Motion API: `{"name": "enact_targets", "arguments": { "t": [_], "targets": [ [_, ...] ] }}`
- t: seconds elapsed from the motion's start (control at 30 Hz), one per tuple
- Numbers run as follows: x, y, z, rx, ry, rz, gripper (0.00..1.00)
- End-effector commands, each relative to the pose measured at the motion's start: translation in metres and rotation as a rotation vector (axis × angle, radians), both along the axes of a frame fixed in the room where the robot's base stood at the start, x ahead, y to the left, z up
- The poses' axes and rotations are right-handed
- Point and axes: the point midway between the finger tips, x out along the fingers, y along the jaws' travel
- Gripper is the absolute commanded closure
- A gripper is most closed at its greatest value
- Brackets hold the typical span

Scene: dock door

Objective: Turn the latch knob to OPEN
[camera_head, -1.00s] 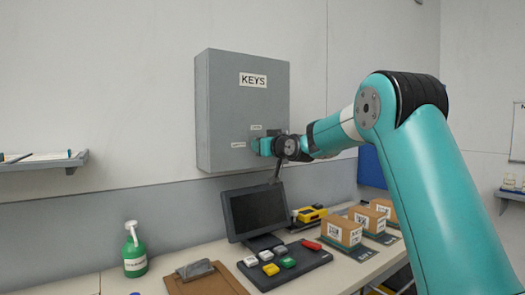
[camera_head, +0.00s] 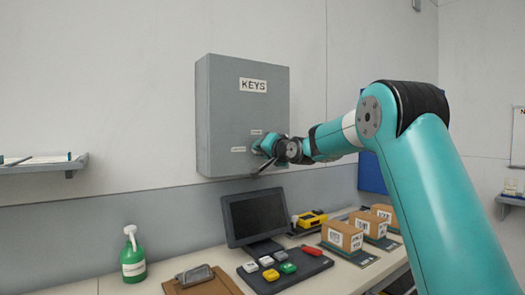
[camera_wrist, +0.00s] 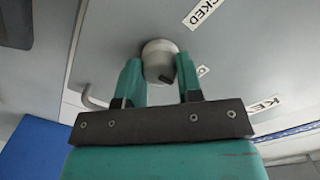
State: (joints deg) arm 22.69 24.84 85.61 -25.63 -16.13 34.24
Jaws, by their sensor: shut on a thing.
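The grey key cabinet (camera_head: 230,110), labelled KEYS, hangs on the wall. In the wrist view, its round silver latch knob (camera_wrist: 158,52) sticks out of the grey front and carries a dark mark near its lower edge. My gripper (camera_wrist: 159,82) is shut on the knob, with one teal finger on each side. In the head view my gripper (camera_head: 262,148) is at the cabinet's lower right front and hides the knob. A label ending in "CKED" (camera_wrist: 205,12) is near the knob. I cannot read the knob's setting.
Below the cabinet, a bench holds a monitor (camera_head: 256,216), a dark pad (camera_head: 262,284) with several coloured blocks, cardboard boxes (camera_head: 342,236) and a yellow tool (camera_head: 312,217). A green spray bottle (camera_head: 133,259) and a clipboard (camera_head: 203,284) stand or lie at the left.

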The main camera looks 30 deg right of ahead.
Motion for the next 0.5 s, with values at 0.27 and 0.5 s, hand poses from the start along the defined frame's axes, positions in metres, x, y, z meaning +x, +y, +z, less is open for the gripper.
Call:
{"name": "enact_targets", "arguments": {
  "t": [0.27,0.5],
  "targets": [
    [0.0000,-0.0005,0.0002,0.049,0.001,-0.001,0.90],
    [0.0000,-0.0006,0.0002,0.053,0.001,-0.002,0.90]
  ]
}}
